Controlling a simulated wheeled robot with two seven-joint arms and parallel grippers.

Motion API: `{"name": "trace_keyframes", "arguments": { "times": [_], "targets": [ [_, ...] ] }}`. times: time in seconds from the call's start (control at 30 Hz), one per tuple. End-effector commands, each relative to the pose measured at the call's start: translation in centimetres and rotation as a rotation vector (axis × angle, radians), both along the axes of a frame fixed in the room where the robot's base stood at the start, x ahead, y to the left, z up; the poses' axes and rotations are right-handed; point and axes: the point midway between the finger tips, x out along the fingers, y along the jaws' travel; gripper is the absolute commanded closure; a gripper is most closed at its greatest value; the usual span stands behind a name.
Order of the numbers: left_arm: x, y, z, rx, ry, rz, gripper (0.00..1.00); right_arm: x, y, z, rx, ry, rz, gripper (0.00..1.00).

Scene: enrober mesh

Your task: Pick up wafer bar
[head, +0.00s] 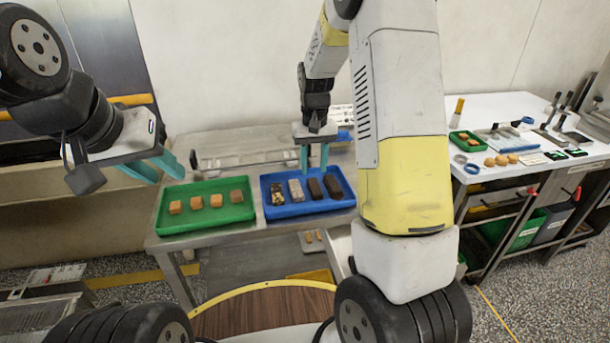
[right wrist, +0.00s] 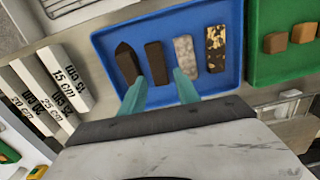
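A blue tray (head: 290,213) holds a row of bars: a speckled nut bar (head: 278,193), a pale greyish bar (head: 296,190) and two dark brown bars (head: 324,187). No label tells which is the wafer bar; the pale one looks the most wafer-like. My right gripper (head: 314,168) points down over the tray, open and empty. In the right wrist view its fingertips (right wrist: 158,88) are spread near the close ends of a dark bar (right wrist: 157,63) and the pale bar (right wrist: 184,55), gripping neither. My left gripper (head: 154,170) is open and empty, left of the green tray.
A green tray (head: 173,224) with several tan cubes stands left of the blue tray on the metal table. In the right wrist view, labelled white blocks (right wrist: 65,85) lie left of the blue tray. A bench (head: 530,104) with tools stands at right.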

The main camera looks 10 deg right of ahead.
Motion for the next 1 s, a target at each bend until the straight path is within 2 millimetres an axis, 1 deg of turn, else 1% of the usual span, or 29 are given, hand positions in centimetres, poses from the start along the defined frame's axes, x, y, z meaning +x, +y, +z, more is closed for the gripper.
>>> {"name": "trace_keyframes", "arguments": {
  "times": [0.03, 0.17, 0.3, 0.4, 0.5, 0.73, 0.87, 0.9, 1.0],
  "targets": [
    [0.0, 0.0, 0.0, 0.0, 0.0, 0.0, 0.67, -0.1, 0.0, -0.7, 0.0, 0.003, -0.001, 0.62],
    [0.0, 0.0, 0.0, 0.0, 0.0, 0.0, 0.67, -0.3, -0.2, -2.2, -0.001, 0.004, -0.001, 0.62],
    [0.0, 0.0, 0.0, 0.0, 0.0, 0.0, 0.67, -0.6, -0.4, -4.4, -0.001, 0.004, -0.002, 0.62],
    [0.0, 0.0, 0.0, 0.0, 0.0, 0.0, 0.67, -0.5, -0.4, -5.6, 0.0, 0.002, -0.001, 0.62],
    [0.0, 0.0, 0.0, 0.0, 0.0, 0.0, 0.67, -0.5, -0.4, -6.2, 0.001, 0.0, -0.001, 0.62],
    [0.0, 0.0, 0.0, 0.0, 0.0, 0.0, 0.67, -0.4, -0.4, -6.3, 0.001, -0.001, -0.001, 0.62],
    [0.0, 0.0, 0.0, 0.0, 0.0, 0.0, 0.67, -0.4, -0.4, -6.2, 0.001, -0.001, -0.001, 0.87],
    [0.0, 0.0, 0.0, 0.0, 0.0, 0.0, 0.67, -0.4, -0.4, -6.2, 0.001, -0.001, -0.001, 0.95],
    [0.0, 0.0, 0.0, 0.0, 0.0, 0.0, 0.67, -0.4, -0.4, -6.2, 0.001, -0.001, -0.001, 0.96]
  ]
}}
